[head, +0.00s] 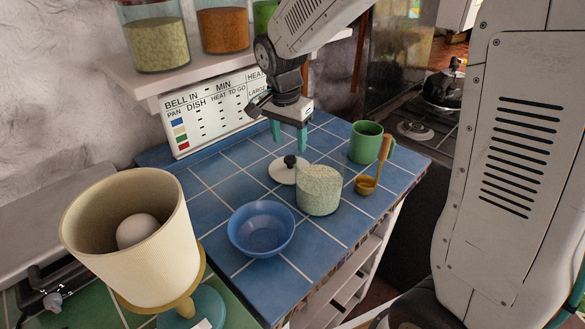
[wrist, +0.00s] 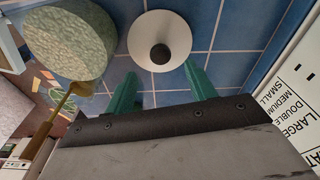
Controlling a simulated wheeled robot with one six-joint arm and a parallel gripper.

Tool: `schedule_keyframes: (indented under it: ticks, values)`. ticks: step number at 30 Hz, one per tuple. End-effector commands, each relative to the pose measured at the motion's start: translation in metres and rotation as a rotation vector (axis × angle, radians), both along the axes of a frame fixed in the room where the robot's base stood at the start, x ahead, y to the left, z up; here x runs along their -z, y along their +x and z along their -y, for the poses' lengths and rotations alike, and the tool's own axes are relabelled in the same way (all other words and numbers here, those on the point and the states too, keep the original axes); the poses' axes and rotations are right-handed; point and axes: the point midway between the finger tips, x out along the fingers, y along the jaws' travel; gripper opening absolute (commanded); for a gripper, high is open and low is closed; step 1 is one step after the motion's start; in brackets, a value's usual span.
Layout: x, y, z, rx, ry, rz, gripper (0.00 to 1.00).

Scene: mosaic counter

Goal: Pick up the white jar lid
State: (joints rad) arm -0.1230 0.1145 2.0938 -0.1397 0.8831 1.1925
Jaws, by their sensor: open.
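The white jar lid (head: 284,173) lies on the blue tiled counter, a pale disc with a dark round knob on top.
A blue bowl (head: 261,229) stands in front of the lid. A green mug (head: 366,142) and a golden ladle (head: 373,172) are to the right. A sign board (head: 209,111) and a shelf with jars stand behind. A lamp (head: 140,235) is at front left.

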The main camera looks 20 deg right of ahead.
Motion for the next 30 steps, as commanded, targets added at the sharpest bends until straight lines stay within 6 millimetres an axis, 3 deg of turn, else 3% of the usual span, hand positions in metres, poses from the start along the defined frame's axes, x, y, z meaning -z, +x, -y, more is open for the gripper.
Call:
schedule_keyframes:
  ticks: [15, 23, 24, 29, 30]
  values:
    - [0.066, 0.005, 0.005, -0.002, -0.001, -0.003, 0.55]
    - [0.07, 0.005, 0.005, -0.002, 0.0, 0.0, 0.55]
    - [0.07, 0.005, 0.005, -0.002, 0.0, 0.0, 0.53]
    - [0.07, 0.005, 0.005, -0.002, 0.0, 0.0, 0.08]
    - [0.07, 0.005, 0.005, -0.002, 0.0, 0.0, 0.06]
